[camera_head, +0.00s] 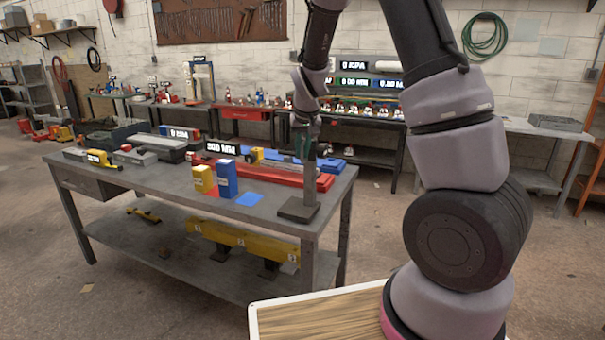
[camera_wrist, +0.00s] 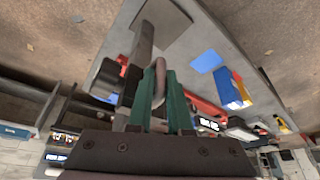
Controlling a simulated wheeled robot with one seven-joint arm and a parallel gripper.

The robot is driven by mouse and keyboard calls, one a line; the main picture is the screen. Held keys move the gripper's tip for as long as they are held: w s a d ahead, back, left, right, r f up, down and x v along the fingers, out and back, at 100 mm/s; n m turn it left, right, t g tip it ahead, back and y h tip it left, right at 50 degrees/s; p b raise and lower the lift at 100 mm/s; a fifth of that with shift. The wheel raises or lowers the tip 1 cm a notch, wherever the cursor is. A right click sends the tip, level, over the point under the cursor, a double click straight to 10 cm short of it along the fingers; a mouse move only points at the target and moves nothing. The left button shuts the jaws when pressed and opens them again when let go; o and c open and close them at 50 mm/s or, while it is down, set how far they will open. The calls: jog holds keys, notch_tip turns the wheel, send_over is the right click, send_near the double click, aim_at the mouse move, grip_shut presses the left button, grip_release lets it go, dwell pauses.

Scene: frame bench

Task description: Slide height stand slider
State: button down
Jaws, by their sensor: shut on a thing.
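The height stand has a flat dark grey base (camera_head: 298,210) near the right front corner of the bench, with an upright column (camera_head: 311,186) rising from it. The wrist view shows the base (camera_wrist: 168,22) and the column (camera_wrist: 143,46) to the left of my fingers. My gripper (camera_head: 304,146) is beside the upper part of the column. Its green fingers (camera_wrist: 166,88) are shut on a curved grey-pink piece (camera_wrist: 158,68), apparently the slider's handle. The slider's body is mostly hidden behind my gripper, and its exact height is unclear.
The grey bench (camera_head: 135,178) holds a blue box (camera_head: 227,180), a yellow box (camera_head: 203,179) and a blue flat square (camera_head: 249,199) left of the stand. A long red piece (camera_head: 272,174) lies behind. The floor right of the bench looks clear.

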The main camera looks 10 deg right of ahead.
jog(key=r, duration=0.7)
jog(key=shift+a+r, duration=0.15)
jog(key=shift+a, duration=0.05)
jog(key=c, duration=0.9)
grip_release()
jog(key=v, duration=1)
jog(key=shift+s+r, duration=0.1)
jog(key=shift+r, duration=0.25)
jog(key=shift+d, duration=0.1)
